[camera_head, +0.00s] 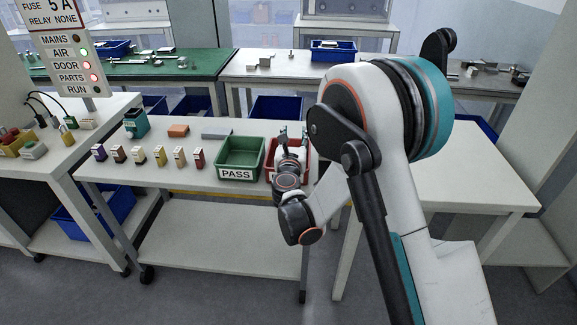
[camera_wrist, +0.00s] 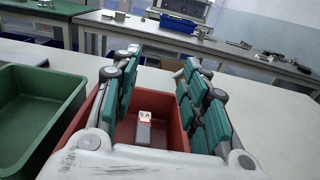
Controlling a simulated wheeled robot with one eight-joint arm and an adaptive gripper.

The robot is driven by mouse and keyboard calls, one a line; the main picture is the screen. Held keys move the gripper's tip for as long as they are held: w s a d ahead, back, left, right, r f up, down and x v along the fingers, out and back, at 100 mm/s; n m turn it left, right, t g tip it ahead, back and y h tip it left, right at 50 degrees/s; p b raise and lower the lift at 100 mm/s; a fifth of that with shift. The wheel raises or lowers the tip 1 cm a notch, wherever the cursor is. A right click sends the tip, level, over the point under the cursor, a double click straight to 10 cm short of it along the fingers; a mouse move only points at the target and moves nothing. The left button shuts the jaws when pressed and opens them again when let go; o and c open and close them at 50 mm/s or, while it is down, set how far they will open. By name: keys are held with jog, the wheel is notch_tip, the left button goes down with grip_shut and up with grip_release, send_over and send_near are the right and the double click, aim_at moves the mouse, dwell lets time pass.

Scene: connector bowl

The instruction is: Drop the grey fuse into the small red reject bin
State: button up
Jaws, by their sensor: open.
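The red bin (camera_wrist: 67,137) stands on the table beside the green bin, and also shows in the head view (camera_head: 269,161), partly behind my arm. My gripper (camera_wrist: 157,75) is over the red bin with its teal-padded fingers spread wide apart and nothing between them. It also shows in the head view (camera_head: 292,133). A grey fuse (camera_wrist: 144,132) with a white "5A" label is inside the red bin, below and between the fingers, apart from them. The fuse is hidden in the head view.
The green bin (camera_head: 240,150) marked PASS is just left of the red bin. Several coloured fuses stand in a row left of it, with an orange block (camera_head: 178,131) and a teal device (camera_head: 135,123) behind. A sign (camera_head: 63,50) reads "FUSE 5A". The table at right is bare.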

jog(key=s, duration=1)
jog(key=shift+s+a, duration=0.2)
